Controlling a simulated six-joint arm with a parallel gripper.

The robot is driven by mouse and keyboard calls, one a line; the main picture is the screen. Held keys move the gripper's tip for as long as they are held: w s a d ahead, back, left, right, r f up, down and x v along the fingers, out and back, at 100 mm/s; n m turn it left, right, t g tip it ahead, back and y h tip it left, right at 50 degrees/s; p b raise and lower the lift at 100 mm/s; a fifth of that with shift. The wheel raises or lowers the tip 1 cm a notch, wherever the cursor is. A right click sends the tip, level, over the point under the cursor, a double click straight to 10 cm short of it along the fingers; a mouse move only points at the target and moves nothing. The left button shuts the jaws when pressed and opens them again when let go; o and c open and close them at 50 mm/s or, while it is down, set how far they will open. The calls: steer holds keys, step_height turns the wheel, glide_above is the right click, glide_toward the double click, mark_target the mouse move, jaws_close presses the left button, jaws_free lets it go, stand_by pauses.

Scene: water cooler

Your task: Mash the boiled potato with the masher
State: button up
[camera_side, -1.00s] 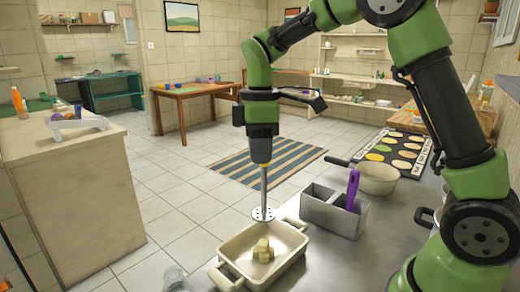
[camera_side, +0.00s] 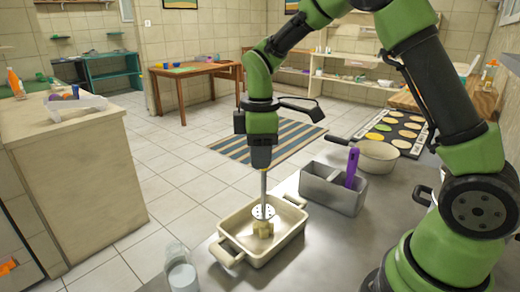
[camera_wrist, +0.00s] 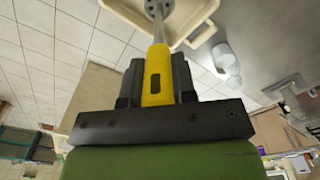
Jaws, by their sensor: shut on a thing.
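My gripper (camera_side: 262,155) points straight down and is shut on the handle of the masher (camera_side: 263,186). In the wrist view the masher's yellow handle (camera_wrist: 157,80) sits between my dark fingers (camera_wrist: 158,85). The masher's round perforated plate (camera_side: 263,211) is inside the cream baking dish (camera_side: 240,256), right over the pale yellow potato pieces (camera_side: 262,231). The plate hides the top of the potato and looks to touch it or hover just above. In the wrist view the plate covers the potato.
A grey metal two-part holder (camera_side: 320,192) with a purple-handled utensil (camera_side: 351,166) stands right of the dish. Behind it are a cream pan (camera_side: 375,157) and a dark tray of coloured rounds (camera_side: 394,133). A glass jar (camera_side: 183,275) stands at the counter's front left.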

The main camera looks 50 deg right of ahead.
steer(key=shift+f, duration=0.6)
stand_by(1.6)
steer(key=shift+r, duration=0.1)
steer(key=shift+r, duration=3.5)
steer(key=shift+f, duration=3.6)
